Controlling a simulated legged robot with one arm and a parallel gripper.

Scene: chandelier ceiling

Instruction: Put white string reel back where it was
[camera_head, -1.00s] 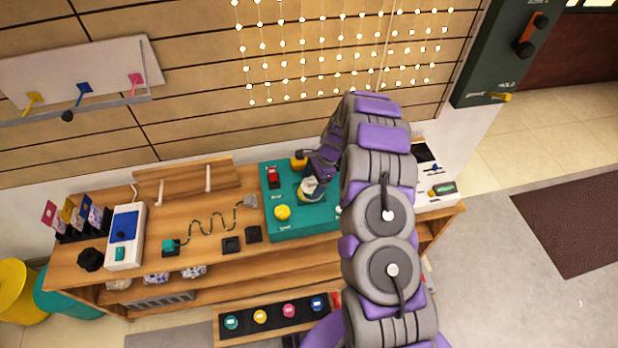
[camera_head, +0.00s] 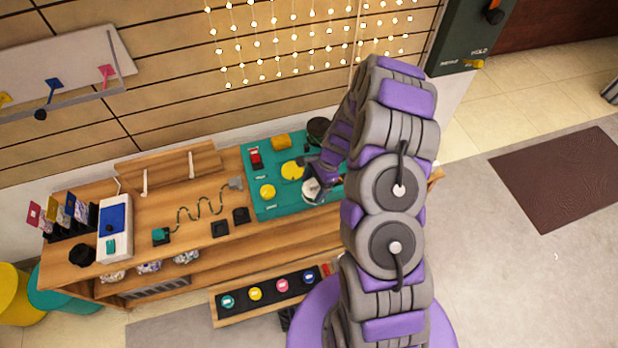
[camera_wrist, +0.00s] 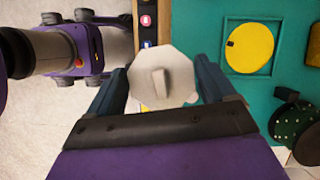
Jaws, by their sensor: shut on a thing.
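The white string reel (camera_wrist: 163,78) is an octagonal white piece with a raised tab in its middle. It sits between the two fingers of my gripper (camera_wrist: 165,88), which is shut on it. In the head view the reel (camera_head: 312,190) shows at the end of my arm, over the lower right part of the teal board (camera_head: 258,208). Whether it touches the board cannot be told. In the wrist view a yellow disc (camera_wrist: 250,47) lies in a square recess of the teal board, to the right of the reel.
The board lies on a wooden bench (camera_head: 185,245) with a white-and-blue device (camera_head: 115,228), card holders and a wavy wire. A lower shelf holds several coloured buttons (camera_head: 255,293). A dark round object (camera_head: 318,128) stands behind the board.

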